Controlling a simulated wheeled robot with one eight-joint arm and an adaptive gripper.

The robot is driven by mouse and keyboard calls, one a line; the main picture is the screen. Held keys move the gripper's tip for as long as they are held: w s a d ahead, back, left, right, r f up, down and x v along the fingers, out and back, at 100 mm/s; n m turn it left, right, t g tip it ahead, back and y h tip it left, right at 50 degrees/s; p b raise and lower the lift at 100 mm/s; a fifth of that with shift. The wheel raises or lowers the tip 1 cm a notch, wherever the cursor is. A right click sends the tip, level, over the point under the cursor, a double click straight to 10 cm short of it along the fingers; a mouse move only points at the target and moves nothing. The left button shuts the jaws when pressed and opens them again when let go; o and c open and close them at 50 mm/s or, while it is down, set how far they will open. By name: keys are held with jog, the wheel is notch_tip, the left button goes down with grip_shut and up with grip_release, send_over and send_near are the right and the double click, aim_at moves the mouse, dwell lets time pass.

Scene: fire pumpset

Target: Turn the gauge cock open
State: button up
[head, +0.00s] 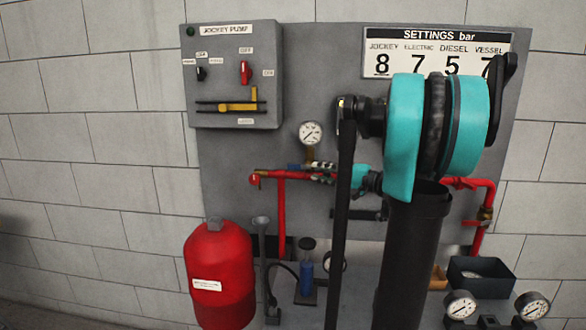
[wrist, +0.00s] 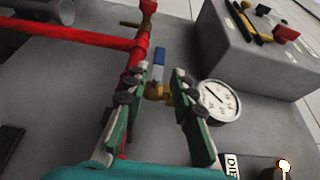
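The gauge cock has a small brass body (wrist: 156,91) and a blue lever (wrist: 160,62), set on the red pipe below a round white gauge (wrist: 218,101). The lever lies crosswise to the brass stem; in the head view the blue lever (head: 294,167) points left, level. My gripper (wrist: 160,78) is open, its two green-and-grey fingers apart on either side of the cock's body. The lever sticks out beyond the fingertips; I see no grip on it. In the head view my gripper (head: 322,173) is just below the gauge (head: 311,133) and partly hides the cock.
The red pipe (head: 282,215) runs beside and behind my gripper. A grey jockey pump box (head: 233,80) is at the upper left of the panel. A red vessel (head: 218,275) stands lower left. A settings sign (head: 440,38) is at upper right, partly behind my arm.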

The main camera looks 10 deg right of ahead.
aim_at(296, 167)
jog(key=x, duration=1)
jog(key=shift+c, duration=0.5)
grip_shut()
